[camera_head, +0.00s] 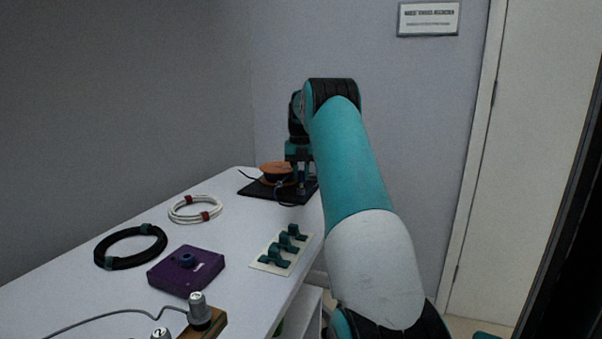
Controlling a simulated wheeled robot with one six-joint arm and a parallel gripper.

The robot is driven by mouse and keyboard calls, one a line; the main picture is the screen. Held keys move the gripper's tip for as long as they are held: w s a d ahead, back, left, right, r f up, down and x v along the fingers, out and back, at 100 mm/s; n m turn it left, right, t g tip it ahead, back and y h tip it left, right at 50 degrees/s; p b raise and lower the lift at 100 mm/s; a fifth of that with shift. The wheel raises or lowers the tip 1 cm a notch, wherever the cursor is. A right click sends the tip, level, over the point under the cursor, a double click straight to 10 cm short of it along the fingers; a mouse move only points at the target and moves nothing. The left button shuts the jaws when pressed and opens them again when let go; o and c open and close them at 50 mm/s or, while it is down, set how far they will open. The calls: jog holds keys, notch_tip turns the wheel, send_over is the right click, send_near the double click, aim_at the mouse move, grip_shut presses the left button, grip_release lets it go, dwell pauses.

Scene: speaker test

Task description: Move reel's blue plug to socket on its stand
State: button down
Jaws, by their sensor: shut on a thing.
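The reel (275,168), orange-brown with dark cable, sits on a black base (256,190) at the far end of the white table. My gripper (301,186) points down over the right part of this base, just right of the reel. It is shut on what appears to be the reel's plug, small and dark here; its blue colour is not clear. A thin cable loops from the reel toward the gripper. The socket on the stand is not discernible, and I cannot tell whether the plug touches it.
On the table (75,285) are a white cable coil (181,217), a black coil (113,264), a purple box (187,273), a pale plate with teal clips (265,263), and grey-topped plugs (198,309) on a wooden block. The wall stands close behind.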

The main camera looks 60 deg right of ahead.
jog(key=shift+f+b, duration=0.3)
jog(key=shift+f, duration=0.45)
jog(key=c, duration=1)
grip_release()
jog(key=shift+o, duration=0.2)
jog(key=shift+r, duration=0.15)
notch_tip(320, 180, up, 7)
jog(key=p, duration=0.8)
jog(key=shift+r, duration=0.2)
